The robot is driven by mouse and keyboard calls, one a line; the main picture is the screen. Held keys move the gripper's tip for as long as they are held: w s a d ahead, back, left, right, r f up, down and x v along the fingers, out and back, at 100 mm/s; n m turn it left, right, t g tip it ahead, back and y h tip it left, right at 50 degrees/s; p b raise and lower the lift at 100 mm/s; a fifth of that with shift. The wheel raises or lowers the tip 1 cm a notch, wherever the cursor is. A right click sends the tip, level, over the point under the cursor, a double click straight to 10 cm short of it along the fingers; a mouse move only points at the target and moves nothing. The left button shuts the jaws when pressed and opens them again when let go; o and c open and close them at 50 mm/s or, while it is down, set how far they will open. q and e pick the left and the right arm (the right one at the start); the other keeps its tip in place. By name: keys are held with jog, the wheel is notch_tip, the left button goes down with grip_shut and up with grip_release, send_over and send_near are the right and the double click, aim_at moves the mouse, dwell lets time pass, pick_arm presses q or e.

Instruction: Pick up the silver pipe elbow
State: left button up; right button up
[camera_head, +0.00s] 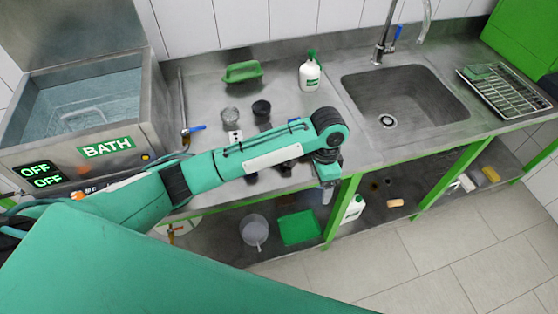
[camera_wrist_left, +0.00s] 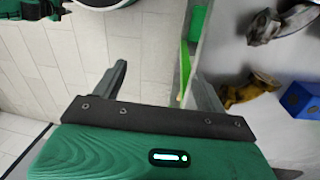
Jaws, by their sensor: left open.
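A silver-grey metal piece that looks like the pipe elbow (camera_wrist_left: 265,27) lies on the steel counter at the upper right of the left wrist view. In the head view I cannot make it out; my left arm covers part of the counter. My left gripper (camera_head: 328,194) hangs by the counter's front edge, pointing down. Its two fingers (camera_wrist_left: 160,78) are apart with nothing between them. The elbow is to the right of both fingers, apart from them. My right gripper is in neither view.
A brass-coloured fitting (camera_wrist_left: 250,90) and a blue block (camera_wrist_left: 302,101) lie near the elbow. The sink (camera_head: 405,92) is right, the bath (camera_head: 80,105) left. A green counter leg (camera_head: 341,212) is close.

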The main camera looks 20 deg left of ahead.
pick_arm(q)
jog(key=w+a+r+g+y, duration=0.1)
jog(key=w+a+r+y, duration=0.3)
jog(key=w+a+r, duration=0.6)
jog(key=shift+y, duration=0.3)
jog(key=p+x, duration=0.1)
jog(key=x, duration=0.2)
jog(key=s+p+x, duration=0.1)
jog(key=x, duration=0.3)
jog(key=d+p+x, duration=0.1)
jog(key=x, duration=0.3)
jog(key=shift+s, duration=0.35)
jog(key=shift+s+a+f, duration=0.1)
jog(key=shift+a+f, duration=0.05)
jog(key=shift+f, duration=0.35)
jog(key=c, duration=1.4)
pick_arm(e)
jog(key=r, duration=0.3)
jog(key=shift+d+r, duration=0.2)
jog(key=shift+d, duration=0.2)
